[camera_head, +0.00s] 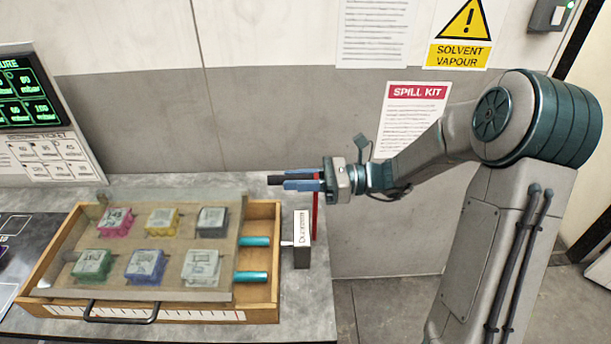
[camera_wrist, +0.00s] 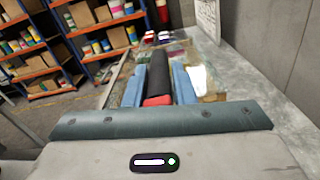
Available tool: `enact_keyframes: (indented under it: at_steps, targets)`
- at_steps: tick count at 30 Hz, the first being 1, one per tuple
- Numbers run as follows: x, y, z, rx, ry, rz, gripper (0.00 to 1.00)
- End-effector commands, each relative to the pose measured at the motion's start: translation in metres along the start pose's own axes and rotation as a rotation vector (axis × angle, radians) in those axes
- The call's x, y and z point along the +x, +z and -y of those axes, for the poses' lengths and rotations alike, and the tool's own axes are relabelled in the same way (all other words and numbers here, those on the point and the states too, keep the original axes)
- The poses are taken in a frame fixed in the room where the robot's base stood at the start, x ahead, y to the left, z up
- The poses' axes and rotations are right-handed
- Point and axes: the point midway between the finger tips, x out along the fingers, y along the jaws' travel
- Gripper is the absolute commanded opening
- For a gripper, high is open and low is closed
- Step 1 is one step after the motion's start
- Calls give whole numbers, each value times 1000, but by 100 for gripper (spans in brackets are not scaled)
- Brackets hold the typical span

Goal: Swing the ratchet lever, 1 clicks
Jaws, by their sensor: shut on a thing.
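The ratchet lever has a thin red bar (camera_head: 315,212) standing beside a small grey labelled box (camera_head: 302,240) at the right end of the bench. Its black grip (camera_head: 274,180) points left at the tips of my gripper (camera_head: 290,181). In the wrist view the black grip (camera_wrist: 158,72) and its red end lie between the two blue fingers of my gripper (camera_wrist: 158,88). My gripper is shut on this grip. The fingers hide part of the grip, and the box's inner mechanism cannot be seen.
A wooden tray (camera_head: 262,300) with a clear cover and several coloured blocks stands left of the box. Two teal cylinders (camera_head: 254,241) point toward the box. A grey wall with notices is behind. Shelves (camera_wrist: 75,40) stand far off in the wrist view.

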Motion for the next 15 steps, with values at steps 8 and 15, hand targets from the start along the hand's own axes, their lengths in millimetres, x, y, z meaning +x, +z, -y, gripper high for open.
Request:
enact_keyframes:
  at_steps: [8,15]
  targets:
    - [1,2,14,74,0,-3,0]
    - [0,2,15,74,-3,-2,0]
